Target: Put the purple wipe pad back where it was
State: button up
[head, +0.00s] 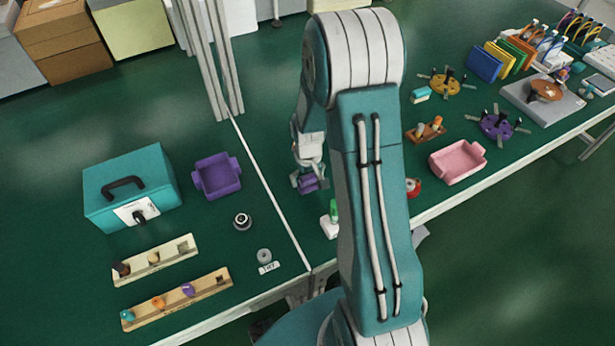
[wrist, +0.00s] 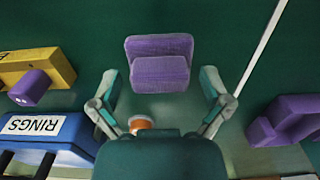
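The purple wipe pad (wrist: 158,62) lies on the green bench in the wrist view, with a thicker block along its near side. My gripper (wrist: 161,80) is open, one finger on each side of the pad in the picture, with clear gaps on both sides. In the head view the pad (head: 309,185) shows just below my gripper (head: 308,174), right of the white bench seam. My arm hides part of the bench there. I cannot tell how high the fingertips are above the bench.
A purple tray (head: 217,176) stands left of the seam, beside a teal case (head: 130,187). In the wrist view, a yellow block (wrist: 35,66) with a purple cylinder and a blue box labelled RINGS (wrist: 45,130) are at left. A pink tray (head: 458,161) stands at right.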

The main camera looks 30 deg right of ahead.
notch_tip(320, 180, up, 12)
notch_tip(320, 180, up, 12)
jog(key=r+t, duration=0.1)
jog(key=t, duration=0.2)
send_over(307, 176)
jog(key=s+a, duration=0.6)
jog(key=s, duration=0.1)
jog(key=s+a+r+t, duration=0.1)
jog(key=s+a+r, duration=0.1)
jog(key=s, duration=0.4)
jog(key=s+a+r+t, duration=0.1)
jog(key=s+a+r, duration=0.1)
jog(key=s, duration=0.4)
jog(key=shift+s+r+t, duration=0.2)
jog(key=shift+r+t, duration=0.1)
jog(key=shift+r, duration=0.45)
